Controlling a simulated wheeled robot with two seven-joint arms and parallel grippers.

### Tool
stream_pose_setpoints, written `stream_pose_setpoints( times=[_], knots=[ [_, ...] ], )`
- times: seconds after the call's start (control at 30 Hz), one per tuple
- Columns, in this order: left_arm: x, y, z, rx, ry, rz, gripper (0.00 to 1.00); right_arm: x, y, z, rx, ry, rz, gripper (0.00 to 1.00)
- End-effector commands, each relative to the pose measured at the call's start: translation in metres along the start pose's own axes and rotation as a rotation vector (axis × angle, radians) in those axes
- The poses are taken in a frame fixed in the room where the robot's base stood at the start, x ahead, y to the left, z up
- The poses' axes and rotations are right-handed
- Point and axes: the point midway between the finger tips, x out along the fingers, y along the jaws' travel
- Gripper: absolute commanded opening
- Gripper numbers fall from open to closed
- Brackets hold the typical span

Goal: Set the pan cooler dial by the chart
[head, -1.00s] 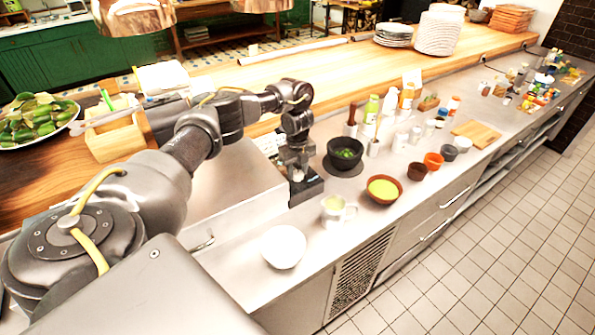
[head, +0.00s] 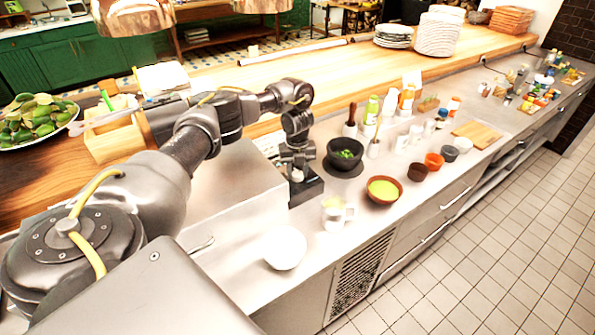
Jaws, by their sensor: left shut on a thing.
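My left gripper (head: 297,174) points down at a small dark box (head: 308,190) at the right end of the steel cooler housing (head: 222,192). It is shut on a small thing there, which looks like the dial. The fingers hide most of it, and its pointer and markings cannot be read. A printed card, possibly the chart, is partly visible behind my forearm (head: 268,146); its text is too small to read. My right gripper is not in view.
A black bowl of greens (head: 345,154) stands close to the right of the gripper. A clear mug (head: 336,212), a white bowl (head: 285,247) and a yellow-filled bowl (head: 384,189) stand nearer the front edge. Bottles and small cups line the counter further right.

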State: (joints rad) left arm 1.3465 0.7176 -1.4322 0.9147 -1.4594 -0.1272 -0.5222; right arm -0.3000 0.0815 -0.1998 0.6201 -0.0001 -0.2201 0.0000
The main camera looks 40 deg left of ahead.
Motion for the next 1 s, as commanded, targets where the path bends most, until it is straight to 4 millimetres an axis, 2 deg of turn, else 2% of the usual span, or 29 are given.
stream_pose_setpoints(
  times=[0.13,0.17,0.3,0.57,0.67,1.0],
  knots=[
    [-0.001,-0.001,0.001,0.000,-0.002,-0.002,0.14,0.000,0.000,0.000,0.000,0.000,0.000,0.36],
    [-0.001,-0.001,0.001,0.000,-0.002,-0.002,0.41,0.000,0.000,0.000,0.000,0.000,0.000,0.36],
    [-0.001,0.000,0.000,0.000,-0.001,-0.001,0.58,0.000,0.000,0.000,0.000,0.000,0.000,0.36],
    [-0.001,0.000,0.000,0.000,0.000,-0.001,0.58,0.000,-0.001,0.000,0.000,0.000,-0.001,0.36],
    [-0.007,-0.001,0.001,0.001,-0.002,-0.003,0.58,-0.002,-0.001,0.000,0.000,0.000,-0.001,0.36],
    [-0.070,-0.001,0.001,0.003,-0.005,-0.003,0.58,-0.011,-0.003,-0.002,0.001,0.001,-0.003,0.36]
  ],
)
